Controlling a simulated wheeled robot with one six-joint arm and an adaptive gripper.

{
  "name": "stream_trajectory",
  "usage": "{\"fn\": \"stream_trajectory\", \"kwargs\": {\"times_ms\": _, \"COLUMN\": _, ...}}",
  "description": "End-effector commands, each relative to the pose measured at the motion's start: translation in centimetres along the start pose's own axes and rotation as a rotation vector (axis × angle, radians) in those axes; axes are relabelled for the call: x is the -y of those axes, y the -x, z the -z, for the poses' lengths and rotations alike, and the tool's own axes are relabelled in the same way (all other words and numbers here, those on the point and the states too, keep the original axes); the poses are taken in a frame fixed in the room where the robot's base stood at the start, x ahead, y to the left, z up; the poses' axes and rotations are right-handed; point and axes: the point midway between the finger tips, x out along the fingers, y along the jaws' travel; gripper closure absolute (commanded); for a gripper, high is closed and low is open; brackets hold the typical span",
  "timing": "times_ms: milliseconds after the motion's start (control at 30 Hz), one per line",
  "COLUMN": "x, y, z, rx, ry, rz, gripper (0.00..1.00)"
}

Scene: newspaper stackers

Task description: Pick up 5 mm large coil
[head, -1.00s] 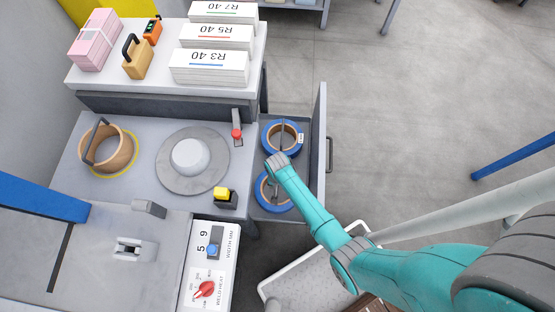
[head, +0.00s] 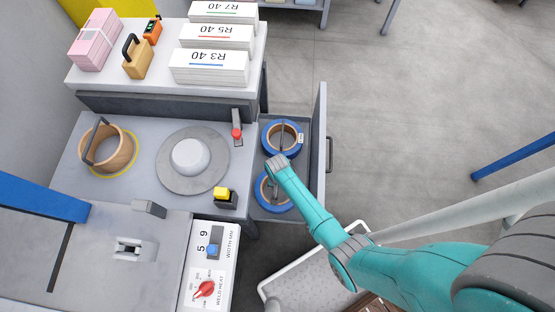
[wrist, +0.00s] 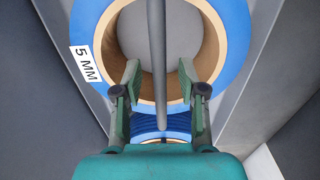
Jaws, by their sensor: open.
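The 5 mm large coil (wrist: 229,45) is a blue ring with a tan core and a white "5 MM" label, seen in the wrist view. A grey bar crosses its opening. In the head view it is the upper blue coil (head: 296,149) in the open drawer. My gripper (wrist: 158,75) is open, its two fingers apart on either side of the bar and over the near part of the coil's ring. Whether the fingers touch anything cannot be told. In the head view the fingertips are hidden by my wrist.
A second blue coil (head: 262,190) lies in the drawer below the first, partly under my arm. The drawer's front panel (head: 320,140) stands to the right. A grey worktop (head: 150,135) with a round disc and a wooden coil core lies left.

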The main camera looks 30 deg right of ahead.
Motion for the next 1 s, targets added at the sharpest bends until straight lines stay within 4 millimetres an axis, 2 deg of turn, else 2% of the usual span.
{"fn": "stream_trajectory", "kwargs": {"times_ms": 167, "x": 0.01, "y": 0.00, "z": 0.02, "rx": 0.000, "ry": 0.000, "rz": 0.000, "gripper": 0.59}}
{"fn": "stream_trajectory", "kwargs": {"times_ms": 200, "x": 0.01, "y": 0.01, "z": 0.02, "rx": 0.000, "ry": 0.000, "rz": 0.000, "gripper": 0.61}}
{"fn": "stream_trajectory", "kwargs": {"times_ms": 367, "x": 0.02, "y": 0.01, "z": 0.02, "rx": 0.000, "ry": 0.000, "rz": 0.000, "gripper": 1.00}}
{"fn": "stream_trajectory", "kwargs": {"times_ms": 833, "x": 0.12, "y": 0.16, "z": 0.17, "rx": -0.003, "ry": 0.000, "rz": 0.002, "gripper": 1.00}}
{"fn": "stream_trajectory", "kwargs": {"times_ms": 1000, "x": 0.15, "y": 0.95, "z": 0.21, "rx": -0.004, "ry": 0.000, "rz": 0.003, "gripper": 1.00}}
